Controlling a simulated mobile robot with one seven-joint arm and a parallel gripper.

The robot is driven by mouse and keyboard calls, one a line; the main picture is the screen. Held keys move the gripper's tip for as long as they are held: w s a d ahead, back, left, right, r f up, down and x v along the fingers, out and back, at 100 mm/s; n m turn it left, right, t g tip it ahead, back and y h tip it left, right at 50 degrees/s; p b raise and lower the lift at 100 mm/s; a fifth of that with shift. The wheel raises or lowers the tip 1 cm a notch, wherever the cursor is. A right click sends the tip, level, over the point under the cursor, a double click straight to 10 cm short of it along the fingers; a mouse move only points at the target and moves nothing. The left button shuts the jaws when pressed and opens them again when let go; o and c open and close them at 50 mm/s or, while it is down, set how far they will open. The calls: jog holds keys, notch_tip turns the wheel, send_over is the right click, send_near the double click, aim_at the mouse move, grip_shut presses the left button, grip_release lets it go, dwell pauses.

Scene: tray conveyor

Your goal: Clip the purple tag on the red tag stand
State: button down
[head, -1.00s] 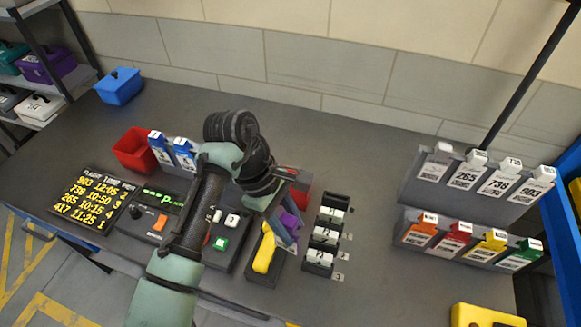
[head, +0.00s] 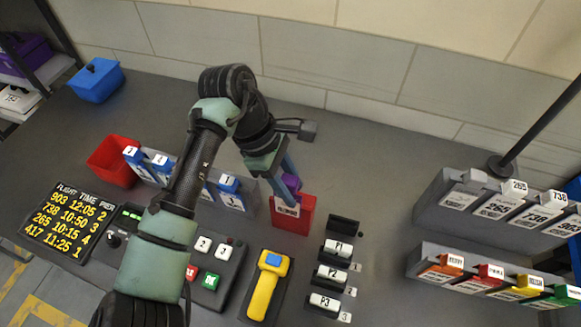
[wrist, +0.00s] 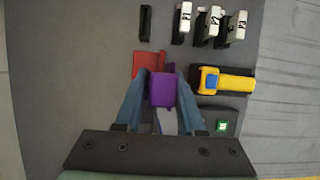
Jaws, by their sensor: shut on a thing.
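My gripper (head: 282,188) is shut on the purple tag (head: 292,182), right at the red tag stand (head: 304,217) in the middle of the bench. In the wrist view, the purple tag (wrist: 162,88) sits between the two blue fingers. The red stand (wrist: 143,62) shows partly behind and beside it. A white barcode label shows against the stand's face just below the fingers; I cannot tell whether it belongs to the tag. The tag's lower part is hidden, so contact with the stand is unclear.
A yellow scanner (head: 263,290) lies in front of the stand. A block with P1, P2 and P3 labels (head: 332,274) stands to the right. Blue tags (head: 229,186), a keypad (head: 212,262) and a red bin (head: 111,162) are left. Tag racks (head: 455,225) stand far right.

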jog(key=shift+s, duration=0.25)
jog(key=shift+f+b, duration=0.1)
jog(key=shift+b, duration=0.3)
jog(key=shift+f+b, duration=0.9)
jog(key=shift+b, duration=0.2)
jog(key=shift+f, duration=1.65)
jog(key=shift+c, duration=2.2)
grip_release()
jog(key=shift+r, duration=0.15)
